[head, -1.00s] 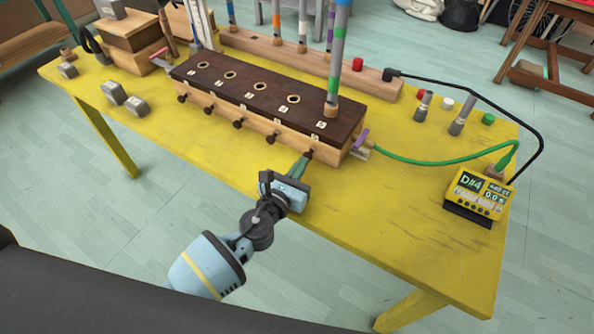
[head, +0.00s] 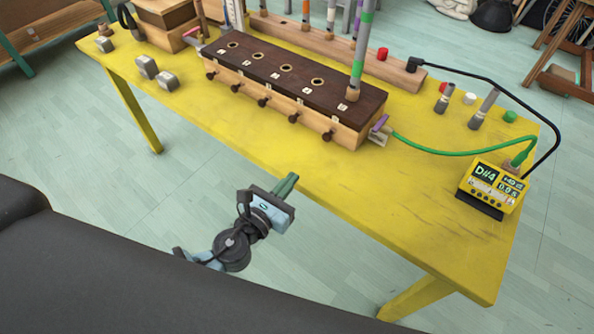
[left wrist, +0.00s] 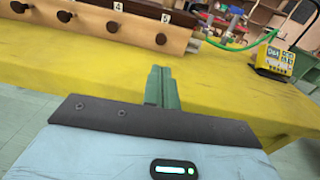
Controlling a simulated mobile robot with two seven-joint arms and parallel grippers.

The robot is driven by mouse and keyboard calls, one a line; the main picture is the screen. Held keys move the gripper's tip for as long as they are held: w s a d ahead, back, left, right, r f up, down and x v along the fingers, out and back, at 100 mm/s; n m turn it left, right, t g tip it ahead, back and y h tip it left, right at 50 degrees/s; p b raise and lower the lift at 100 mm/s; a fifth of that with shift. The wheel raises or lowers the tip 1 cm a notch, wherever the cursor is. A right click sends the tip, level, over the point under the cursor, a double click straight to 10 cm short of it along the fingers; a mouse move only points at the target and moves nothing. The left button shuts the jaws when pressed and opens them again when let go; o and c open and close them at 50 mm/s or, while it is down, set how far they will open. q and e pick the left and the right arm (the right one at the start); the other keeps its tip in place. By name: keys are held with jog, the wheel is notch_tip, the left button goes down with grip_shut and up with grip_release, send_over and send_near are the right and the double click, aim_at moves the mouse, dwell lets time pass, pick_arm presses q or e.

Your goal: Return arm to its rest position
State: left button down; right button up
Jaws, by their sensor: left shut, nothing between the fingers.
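My left gripper (head: 290,180) is shut and empty, just off the front edge of the yellow table (head: 400,210). Its green fingers (left wrist: 160,87) are together in the left wrist view. The wooden box (head: 285,85) with a dark holed top and several front knobs stands on the table beyond it, apart from the fingers. A striped tube (head: 361,50) stands upright in its rightmost hole. My right gripper is not in view.
A yellow tuner-like device (head: 493,185) sits at the table's right, with a green cable (head: 450,162) running to the box. Grey metal nuts (head: 147,66) lie at the left. The table's front right is clear.

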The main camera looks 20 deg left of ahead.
pick_arm(q)
jog(key=shift+s+a, duration=0.1)
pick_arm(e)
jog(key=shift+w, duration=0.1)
pick_arm(q)
jog(key=s+a+f+m+g+y+p, duration=0.1)
jog(key=s+a+f+m+g+p, duration=0.1)
jog(key=s+m, duration=0.8)
jog(key=s+a+f+m+g+y+p, duration=0.1)
jog(key=s+f+m, duration=0.4)
jog(key=s+m, duration=0.5)
jog(key=s+a+f+m+g+y+p, duration=0.1)
jog(key=s+m+g, duration=0.4)
jog(key=s+m, duration=0.5)
notch_tip(320, 180, down, 3)
jog(key=a+m+p, duration=0.1)
jog(key=a+m, duration=0.1)
jog(key=m, duration=0.2)
jog(key=shift+a+r+m+p, duration=0.2)
jog(key=shift+m+p, duration=0.1)
jog(key=shift+p, duration=0.1)
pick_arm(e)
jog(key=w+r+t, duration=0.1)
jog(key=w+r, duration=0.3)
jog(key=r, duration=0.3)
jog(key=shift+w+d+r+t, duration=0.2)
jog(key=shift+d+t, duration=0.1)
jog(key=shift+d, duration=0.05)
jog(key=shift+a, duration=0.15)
